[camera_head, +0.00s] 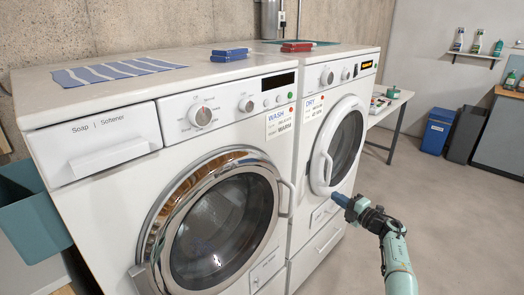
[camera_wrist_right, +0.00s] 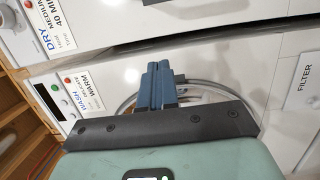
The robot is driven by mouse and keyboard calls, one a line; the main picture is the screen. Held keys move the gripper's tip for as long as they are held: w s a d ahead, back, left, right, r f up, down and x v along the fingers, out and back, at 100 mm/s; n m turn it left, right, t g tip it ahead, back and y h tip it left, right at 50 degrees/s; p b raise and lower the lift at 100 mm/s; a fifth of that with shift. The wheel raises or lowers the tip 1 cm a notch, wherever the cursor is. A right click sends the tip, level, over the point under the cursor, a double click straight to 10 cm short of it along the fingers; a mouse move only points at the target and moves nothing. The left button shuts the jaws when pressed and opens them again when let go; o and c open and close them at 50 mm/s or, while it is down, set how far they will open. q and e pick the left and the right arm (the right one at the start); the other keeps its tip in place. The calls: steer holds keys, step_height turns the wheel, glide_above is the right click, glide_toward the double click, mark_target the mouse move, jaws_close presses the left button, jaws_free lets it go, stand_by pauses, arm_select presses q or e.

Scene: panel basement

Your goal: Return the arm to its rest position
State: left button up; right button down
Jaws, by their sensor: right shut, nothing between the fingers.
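My right arm (camera_head: 398,262) comes in from the lower right in the head view. Its gripper (camera_head: 340,199) points left toward the dryer's front and is in front of the dryer's lower door area. In the right wrist view the blue fingers of this gripper (camera_wrist_right: 159,68) are together, with nothing between them. The dryer (camera_head: 352,80) has its round door shut, with a white handle (camera_head: 326,166) just above and left of the fingertips. I cannot tell the exact gap between fingertips and dryer. My left gripper is in neither view.
The washer (camera_head: 110,180) stands left of the dryer, its chrome-rimmed door (camera_head: 160,215) closed. A teal bin (camera_head: 35,225) hangs at its left. A side table (camera_head: 385,103), blue bin (camera_head: 437,130) and dark bin (camera_head: 465,134) stand behind. The floor (camera_head: 455,215) at right is clear.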

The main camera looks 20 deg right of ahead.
steer(key=shift+f, duration=0.1)
